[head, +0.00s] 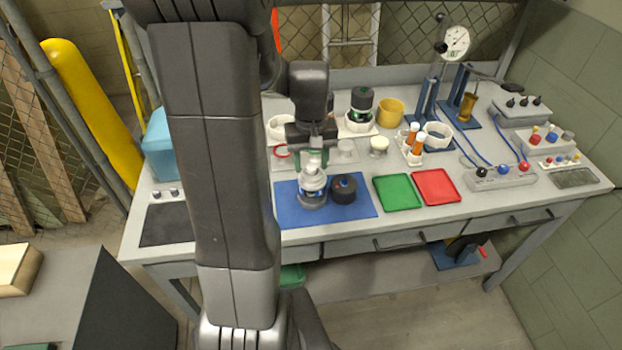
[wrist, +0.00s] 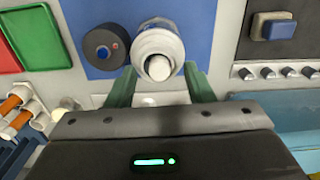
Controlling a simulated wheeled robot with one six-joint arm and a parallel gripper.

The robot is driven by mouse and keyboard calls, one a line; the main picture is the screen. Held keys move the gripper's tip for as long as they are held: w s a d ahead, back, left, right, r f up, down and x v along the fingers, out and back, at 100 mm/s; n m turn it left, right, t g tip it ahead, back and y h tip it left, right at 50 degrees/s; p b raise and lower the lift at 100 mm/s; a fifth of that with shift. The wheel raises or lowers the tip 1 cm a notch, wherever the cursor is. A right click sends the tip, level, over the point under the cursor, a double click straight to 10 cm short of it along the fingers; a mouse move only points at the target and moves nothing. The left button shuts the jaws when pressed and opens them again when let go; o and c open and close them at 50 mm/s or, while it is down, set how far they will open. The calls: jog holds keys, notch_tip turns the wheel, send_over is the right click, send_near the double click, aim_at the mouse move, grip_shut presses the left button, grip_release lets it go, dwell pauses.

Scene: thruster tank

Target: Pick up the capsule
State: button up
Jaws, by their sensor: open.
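A silver and white rounded piece, which I take to be the capsule (head: 313,188), stands upright on the blue mat (head: 288,211). In the wrist view the capsule (wrist: 158,45) is centred just beyond my green fingertips, with its pale knob toward the camera. My gripper (head: 312,160) is over the top of the capsule, pointing down. It is open, with one finger to each side of the knob in the wrist view (wrist: 160,82). I cannot tell whether the fingers touch it. A dark round piece with a blue centre (head: 344,189) stands close to its right.
Green (head: 398,192) and red (head: 436,187) trays lie right of the mat. A white rack with orange vials (head: 413,147) stands behind them. A black and green device (head: 361,106) and a yellow cup (head: 390,112) are farther back. The bench front is mostly clear.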

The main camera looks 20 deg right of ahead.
jog(key=shift+f, duration=0.15)
grip_shut()
notch_tip(320, 180, up, 18)
dwell(0.9)
